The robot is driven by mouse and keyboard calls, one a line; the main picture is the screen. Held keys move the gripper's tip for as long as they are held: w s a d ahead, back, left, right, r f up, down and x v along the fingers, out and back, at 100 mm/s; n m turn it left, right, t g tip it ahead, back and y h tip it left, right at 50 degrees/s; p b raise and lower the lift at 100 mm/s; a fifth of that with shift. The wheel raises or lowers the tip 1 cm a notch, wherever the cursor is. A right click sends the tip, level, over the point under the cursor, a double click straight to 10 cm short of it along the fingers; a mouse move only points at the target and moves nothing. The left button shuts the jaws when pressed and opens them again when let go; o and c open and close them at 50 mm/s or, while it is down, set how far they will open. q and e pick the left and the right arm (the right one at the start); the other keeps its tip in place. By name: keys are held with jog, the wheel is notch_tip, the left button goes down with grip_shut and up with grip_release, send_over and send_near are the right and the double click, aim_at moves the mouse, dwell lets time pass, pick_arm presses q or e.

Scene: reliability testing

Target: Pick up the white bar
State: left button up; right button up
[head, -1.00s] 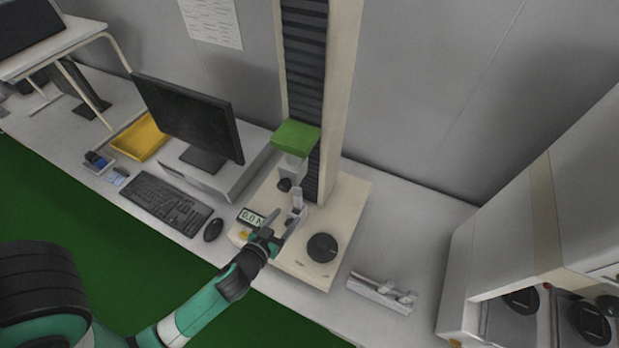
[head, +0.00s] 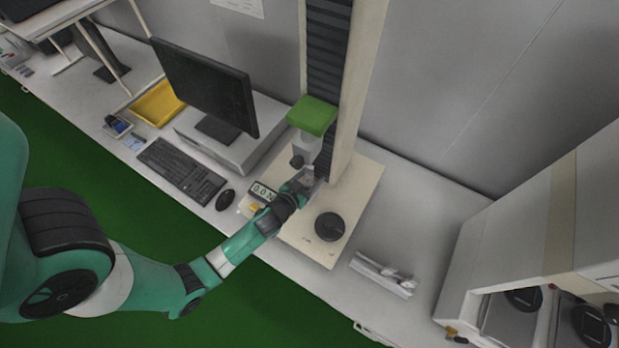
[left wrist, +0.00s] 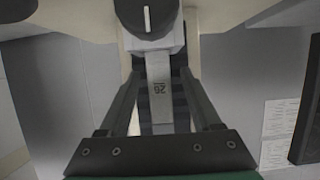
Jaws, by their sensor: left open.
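In the left wrist view, a pale bar marked "26" (left wrist: 159,88) hangs from a grey block beneath a dark round knob. My left gripper (left wrist: 160,78) is open, with one finger on each side of the bar and gaps showing between. In the head view, my left gripper (head: 305,182) is at the testing machine (head: 352,205), just below its green-topped head (head: 312,116). The bar is mostly hidden there by the gripper. My right gripper is in neither view.
A holder with pale pieces (head: 383,273) lies on the bench right of the machine. A dark round knob (head: 329,226) sits on the machine base. A monitor (head: 205,88), keyboard (head: 181,170), mouse (head: 225,200) and yellow tray (head: 157,103) stand to the left.

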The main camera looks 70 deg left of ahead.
pick_arm(q)
jog(key=x, duration=0.2)
jog(key=shift+w+a+f, duration=0.1)
jog(key=shift+w+a, duration=0.1)
grip_shut()
dwell(0.4)
notch_tip(320, 180, up, 7)
jog(key=p, duration=0.3)
jog(key=shift+s+d+r, duration=0.15)
jog(key=shift+r, duration=0.1)
jog(key=b, duration=0.6)
send_near(309, 167)
jog(key=s+d+f, duration=0.4)
jog(key=s+f, duration=0.1)
jog(key=s, duration=0.1)
jog(key=shift+d, duration=0.25)
